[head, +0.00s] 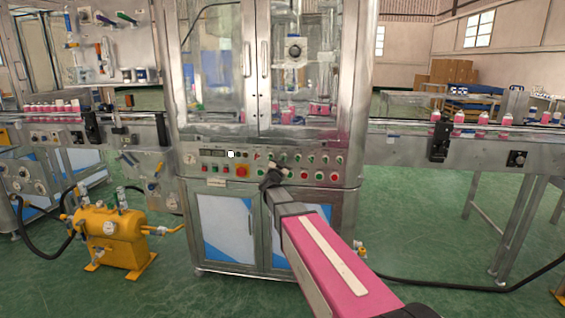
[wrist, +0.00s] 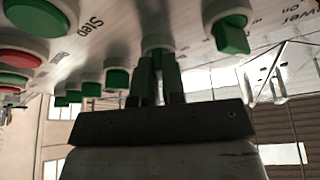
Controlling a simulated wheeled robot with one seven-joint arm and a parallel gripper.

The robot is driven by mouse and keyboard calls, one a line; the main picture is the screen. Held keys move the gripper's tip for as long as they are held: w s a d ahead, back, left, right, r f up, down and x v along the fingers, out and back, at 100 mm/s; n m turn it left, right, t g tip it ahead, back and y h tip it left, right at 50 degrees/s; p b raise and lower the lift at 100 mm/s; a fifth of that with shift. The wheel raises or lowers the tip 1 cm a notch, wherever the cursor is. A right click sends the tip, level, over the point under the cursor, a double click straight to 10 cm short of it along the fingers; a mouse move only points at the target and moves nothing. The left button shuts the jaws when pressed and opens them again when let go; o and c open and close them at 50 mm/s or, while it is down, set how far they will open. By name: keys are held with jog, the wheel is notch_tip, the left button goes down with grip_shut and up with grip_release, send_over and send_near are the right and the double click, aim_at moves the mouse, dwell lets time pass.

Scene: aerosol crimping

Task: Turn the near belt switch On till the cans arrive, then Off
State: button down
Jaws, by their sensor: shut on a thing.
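The machine's control panel (head: 215,168) carries green and red buttons and several small switch knobs. My gripper (head: 268,172) is at the middle of this panel in the head view, at the end of my pink arm. In the wrist view my gripper (wrist: 158,80) has its two dark fingers on either side of a green switch knob (wrist: 157,62), shut on it. The fingers hide much of the knob, and its label and setting cannot be read. Pink cans with white tops (head: 460,118) stand on the right belt (head: 400,128). More cans (head: 55,106) stand in a row on the left belt.
Another green knob (wrist: 232,35) is close on the right in the wrist view, with red and green buttons (wrist: 20,57) at left. A glass-doored cabinet (head: 215,70) rises above the panel. A yellow tank (head: 110,235) with hoses stands on the floor at left.

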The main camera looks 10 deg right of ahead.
jog(key=shift+m+g, duration=0.3)
jog(key=shift+m, duration=0.5)
jog(key=c, duration=1.2)
grip_release()
jog(key=shift+s, duration=0.1)
jog(key=v, duration=1)
jog(key=shift+s+a+f, duration=0.2)
jog(key=shift+a+f, duration=0.1)
